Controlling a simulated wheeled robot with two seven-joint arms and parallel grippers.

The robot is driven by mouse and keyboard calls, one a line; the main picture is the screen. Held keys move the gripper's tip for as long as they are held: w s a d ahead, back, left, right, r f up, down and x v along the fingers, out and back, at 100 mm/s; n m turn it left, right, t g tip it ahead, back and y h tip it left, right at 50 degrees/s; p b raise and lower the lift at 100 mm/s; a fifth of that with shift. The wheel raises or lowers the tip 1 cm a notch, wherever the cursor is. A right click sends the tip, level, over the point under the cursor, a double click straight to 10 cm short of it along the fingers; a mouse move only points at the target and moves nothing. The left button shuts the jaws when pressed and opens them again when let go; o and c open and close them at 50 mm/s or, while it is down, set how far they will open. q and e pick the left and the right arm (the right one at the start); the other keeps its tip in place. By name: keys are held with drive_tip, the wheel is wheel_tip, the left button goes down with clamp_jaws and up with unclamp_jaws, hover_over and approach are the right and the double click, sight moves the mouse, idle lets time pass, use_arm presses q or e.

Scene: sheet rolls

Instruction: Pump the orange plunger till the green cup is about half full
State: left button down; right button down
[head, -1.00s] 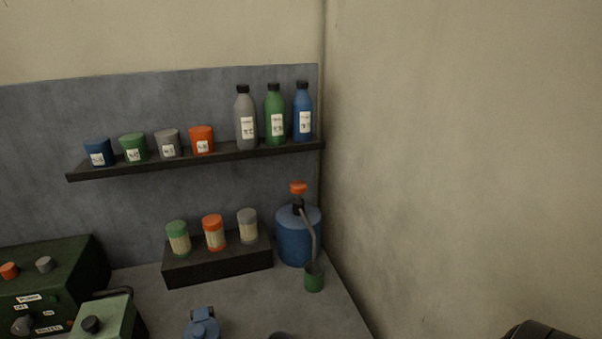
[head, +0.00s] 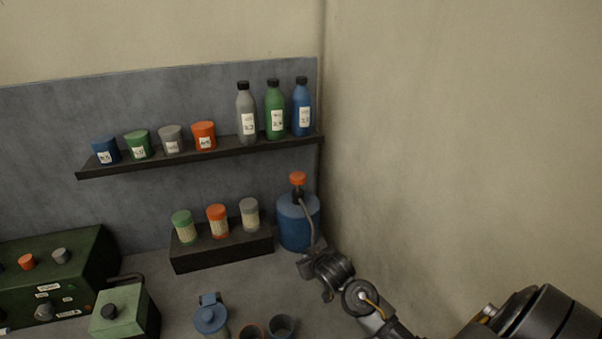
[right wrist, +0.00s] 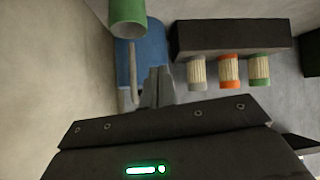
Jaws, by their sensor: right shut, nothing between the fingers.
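The orange plunger (head: 298,179) stands up on top of the blue dispenser (head: 292,222) in the wall corner, with a grey spout (head: 308,217) curving down its front. My right gripper (head: 308,266) is shut and empty, in front of the dispenser's base and well below the plunger. It hides the green cup in the head view. The right wrist view, which is upside down, shows the green cup (right wrist: 128,12) by the spout end, and the shut fingers (right wrist: 157,82) in front of the blue dispenser (right wrist: 150,45). The cup's fill level does not show. My left gripper is not in view.
A dark block with several jars (head: 222,248) stands left of the dispenser. A shelf (head: 200,160) with cups and bottles hangs above. A blue lidded container (head: 211,318) and two open cups sit at the front. The wall (head: 450,150) bounds the right side.

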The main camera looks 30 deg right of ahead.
drive_tip(key=w+d+r+t, duration=0.1)
drive_tip(key=w+d+r, duration=0.1)
drive_tip(key=w+r, duration=0.2)
drive_tip(key=w+d+r+m+t+h, duration=0.1)
drive_tip(key=w+d+r+t, duration=0.1)
drive_tip(key=r, duration=0.7)
drive_tip(key=w+d+r+m+t+h, duration=0.1)
drive_tip(key=w+d+r, duration=0.3)
drive_tip(key=w+r, duration=0.2)
drive_tip(key=shift+d+r+p, duration=0.15)
drive_tip(key=shift+r+p, duration=0.3)
drive_tip(key=shift+r, duration=0.35)
drive_tip(key=shift+w, duration=0.1)
